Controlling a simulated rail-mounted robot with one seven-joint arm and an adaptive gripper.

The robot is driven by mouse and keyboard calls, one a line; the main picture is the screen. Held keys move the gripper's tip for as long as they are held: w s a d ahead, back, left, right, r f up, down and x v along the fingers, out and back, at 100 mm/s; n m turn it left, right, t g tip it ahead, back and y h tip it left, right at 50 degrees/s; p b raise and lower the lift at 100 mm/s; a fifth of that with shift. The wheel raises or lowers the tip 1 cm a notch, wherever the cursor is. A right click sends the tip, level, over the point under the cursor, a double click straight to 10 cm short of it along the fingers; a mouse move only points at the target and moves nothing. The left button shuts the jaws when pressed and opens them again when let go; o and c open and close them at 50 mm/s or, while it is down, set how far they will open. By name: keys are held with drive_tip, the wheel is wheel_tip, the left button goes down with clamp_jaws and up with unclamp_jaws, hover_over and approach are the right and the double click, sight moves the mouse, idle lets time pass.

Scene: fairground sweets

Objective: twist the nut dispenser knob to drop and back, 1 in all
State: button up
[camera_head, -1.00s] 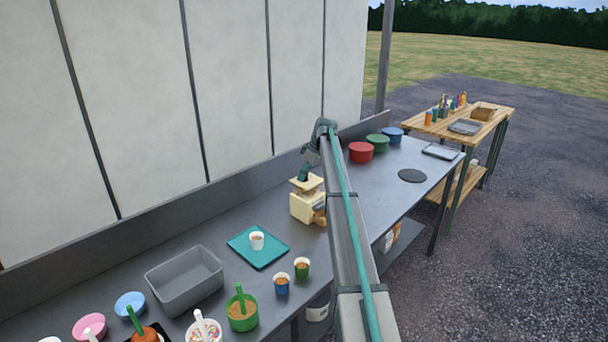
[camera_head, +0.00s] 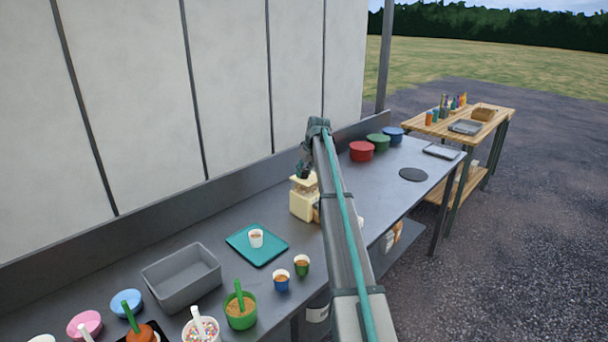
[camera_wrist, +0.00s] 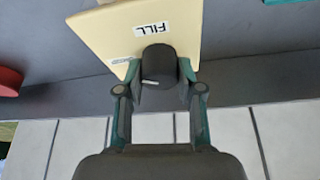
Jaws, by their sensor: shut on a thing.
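The nut dispenser (camera_head: 302,206) is a cream box standing on the grey counter, partly hidden behind my arm in the head view. In the wrist view its cream face (camera_wrist: 105,42) shows a "FILL" label (camera_wrist: 152,30) and a second label, partly hidden. The dark round knob (camera_wrist: 158,62) has a short white mark on it. My gripper (camera_wrist: 158,75) is shut on the knob, with one finger on each side. In the head view my gripper (camera_head: 303,172) is at the top of the dispenser, its fingers hard to make out.
A teal tray (camera_head: 272,256) with a white cup (camera_head: 256,238) is left of the dispenser. A grey bin (camera_head: 180,278), filled cups and topping tubs stand further front. Red (camera_head: 361,151), green and blue pots are behind to the right. Counter lies bare around the dark disc (camera_head: 413,175).

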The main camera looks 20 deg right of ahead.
drive_tip(key=m+h+b, duration=0.1)
drive_tip(key=m+h, duration=0.1)
drive_tip(key=m, duration=0.3)
drive_tip(key=shift+m, duration=0.3)
drive_tip(key=m+h, duration=0.1)
drive_tip(key=m, duration=0.2)
drive_tip(key=m+h+b, duration=0.1)
drive_tip(key=m, duration=0.1)
drive_tip(key=shift+m+g, duration=0.4)
drive_tip(key=o, duration=1.2)
drive_tip(key=shift+c, duration=0.2)
drive_tip(key=shift+r, duration=0.1)
drive_tip(key=v, duration=1.2)
drive_tip(key=shift+w, duration=0.15)
